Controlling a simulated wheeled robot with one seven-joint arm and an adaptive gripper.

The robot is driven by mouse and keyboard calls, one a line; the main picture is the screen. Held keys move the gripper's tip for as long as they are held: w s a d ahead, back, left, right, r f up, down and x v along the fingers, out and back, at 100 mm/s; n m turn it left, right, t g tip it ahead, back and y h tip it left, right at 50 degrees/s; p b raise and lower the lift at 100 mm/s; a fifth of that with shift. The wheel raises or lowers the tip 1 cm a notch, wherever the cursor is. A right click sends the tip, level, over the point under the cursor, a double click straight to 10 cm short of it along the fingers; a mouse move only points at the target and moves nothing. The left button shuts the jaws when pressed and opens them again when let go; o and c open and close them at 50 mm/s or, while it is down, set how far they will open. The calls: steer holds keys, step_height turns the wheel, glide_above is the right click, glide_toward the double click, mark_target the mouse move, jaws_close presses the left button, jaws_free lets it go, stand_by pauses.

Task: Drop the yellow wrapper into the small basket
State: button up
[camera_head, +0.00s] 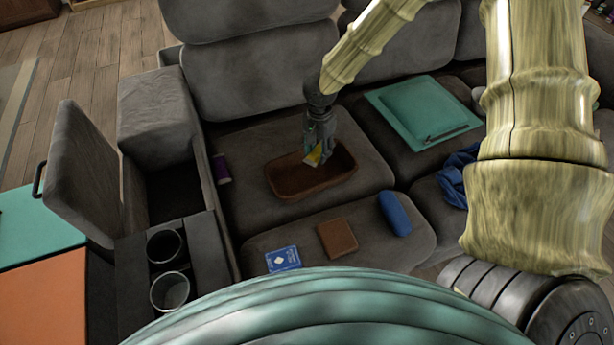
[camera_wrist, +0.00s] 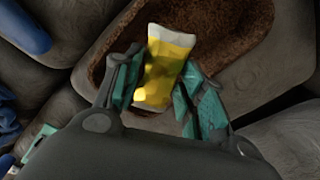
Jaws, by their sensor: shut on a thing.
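The yellow wrapper (camera_wrist: 167,65) has pale ends and is held between the fingers of my gripper (camera_wrist: 158,95) in the wrist view. In the head view the wrapper (camera_head: 314,156) shows below my gripper (camera_head: 319,150), over the small basket (camera_head: 285,185). The basket is brown, shallow and oblong, and lies on the grey sofa seat. In the wrist view the basket (camera_wrist: 235,25) is behind the wrapper, and its inside looks empty where it shows. The exact height of the wrapper above the basket floor is hard to tell.
A brown wallet-like item (camera_head: 337,238), a blue case (camera_head: 394,213) and a blue card pack (camera_head: 283,259) lie in front of the basket. A teal cushion (camera_head: 422,112) and blue cloth (camera_head: 457,175) are right. An open console (camera_head: 175,195) stands left.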

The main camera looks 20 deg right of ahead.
steer(key=o, duration=0.7)
steer(key=shift+o, duration=0.2)
step_height(320, 180, up, 12)
stand_by(0.5)
steer(key=shift+f, duration=0.1)
